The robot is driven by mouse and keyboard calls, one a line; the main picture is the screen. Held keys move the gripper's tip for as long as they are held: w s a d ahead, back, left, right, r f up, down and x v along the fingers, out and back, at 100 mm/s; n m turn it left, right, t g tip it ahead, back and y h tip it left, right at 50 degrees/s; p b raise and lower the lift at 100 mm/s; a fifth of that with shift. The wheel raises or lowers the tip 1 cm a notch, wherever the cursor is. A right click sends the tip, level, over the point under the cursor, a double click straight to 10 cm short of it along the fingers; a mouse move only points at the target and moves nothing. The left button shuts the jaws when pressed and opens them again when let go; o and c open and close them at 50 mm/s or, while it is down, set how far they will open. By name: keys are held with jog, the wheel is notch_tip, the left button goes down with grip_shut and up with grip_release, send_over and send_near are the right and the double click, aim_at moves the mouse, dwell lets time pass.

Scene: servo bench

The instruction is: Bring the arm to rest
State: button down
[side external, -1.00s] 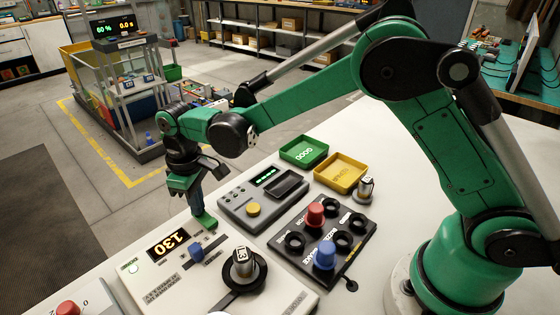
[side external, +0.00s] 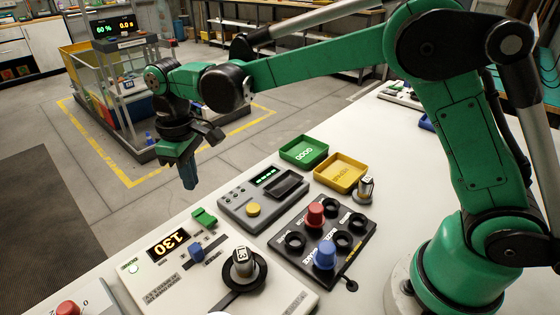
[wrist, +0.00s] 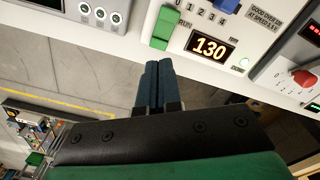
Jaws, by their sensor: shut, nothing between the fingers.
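My gripper (side external: 188,176) hangs at the left, pointing down, above and beyond the far edge of the white bench. Its dark blue fingers are together with nothing between them. In the wrist view the shut fingers (wrist: 155,80) point over the grey floor, just off the edge of the panel. The nearest bench item is the green switch (side external: 204,217) on the panel with the orange 130 display (side external: 167,243); my fingers are apart from it. The green switch also shows in the wrist view (wrist: 163,28).
A grey box with a yellow button (side external: 253,209), a green tray (side external: 303,152), a yellow tray (side external: 340,172) and a black block with red and blue knobs (side external: 325,252) stand on the bench. A railed cell (side external: 122,95) stands on the floor behind. The floor under my gripper is clear.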

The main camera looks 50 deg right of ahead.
jog(key=shift+r, duration=0.4)
jog(key=s+d+r+m+t, duration=0.3)
jog(key=s+d+m+t, duration=0.3)
jog(key=s+d, duration=0.6)
jog(key=shift+s+d+t, duration=0.35)
jog(key=shift+s+t, duration=0.25)
